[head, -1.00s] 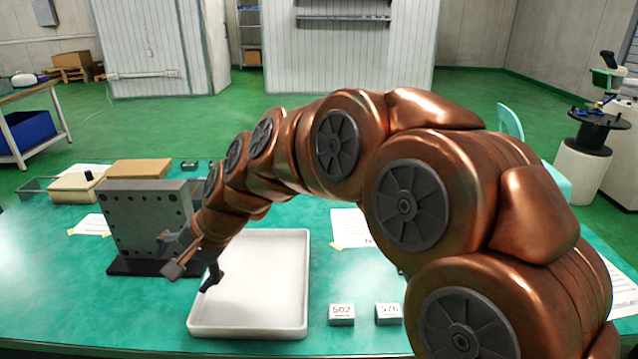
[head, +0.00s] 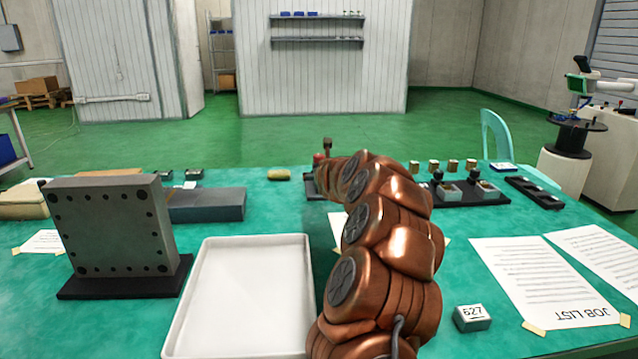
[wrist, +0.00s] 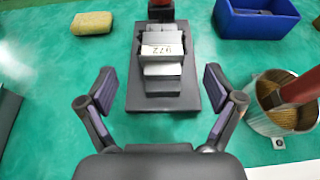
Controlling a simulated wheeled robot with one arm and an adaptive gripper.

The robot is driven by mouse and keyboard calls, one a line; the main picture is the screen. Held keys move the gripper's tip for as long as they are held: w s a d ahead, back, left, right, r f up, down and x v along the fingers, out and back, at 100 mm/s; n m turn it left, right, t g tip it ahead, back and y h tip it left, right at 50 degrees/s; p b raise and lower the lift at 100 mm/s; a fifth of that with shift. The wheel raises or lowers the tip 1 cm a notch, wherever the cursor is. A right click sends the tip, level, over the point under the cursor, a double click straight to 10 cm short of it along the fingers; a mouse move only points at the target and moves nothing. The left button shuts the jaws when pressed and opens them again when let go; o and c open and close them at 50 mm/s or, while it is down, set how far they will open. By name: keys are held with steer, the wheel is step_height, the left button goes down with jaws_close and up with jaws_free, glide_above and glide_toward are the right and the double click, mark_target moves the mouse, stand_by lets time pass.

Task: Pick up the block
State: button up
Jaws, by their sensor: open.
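In the wrist view my gripper (wrist: 160,88) is open, its two fingers spread wide and apart from everything. Just ahead, between and beyond the fingertips, a grey metal block (wrist: 163,48) with a pale number label sits on a dark stand (wrist: 190,97). The label is upside down and hard to read. Other grey steps or pieces lie at the block's near side. In the head view another small grey block (head: 472,318) with a number label lies at the front right of the table. My arm hides my gripper and the labelled block on the stand there.
A yellow sponge (wrist: 92,23) lies left of the stand. A blue bin (wrist: 257,15) and a metal can (wrist: 283,112) with a red-handled item stand to the right. In the head view a white tray (head: 188,325) and an upright drilled plate (head: 110,222) are at left.

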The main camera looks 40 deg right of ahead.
steer(key=shift+d+f, duration=0.15)
steer(key=shift+d, duration=0.15)
steer(key=shift+x, duration=1.15)
steer(key=shift+p+x, duration=0.6)
steer(key=shift+x, duration=0.4)
steer(key=shift+r+p+x, duration=0.2)
steer(key=shift+p+x, duration=0.25)
steer(key=shift+x, duration=0.8)
steer(key=shift+w+d+f, duration=0.1)
steer(key=shift+w+f, duration=0.1)
steer(key=shift+w, duration=0.15)
steer(key=c, duration=1.6)
jaws_close()
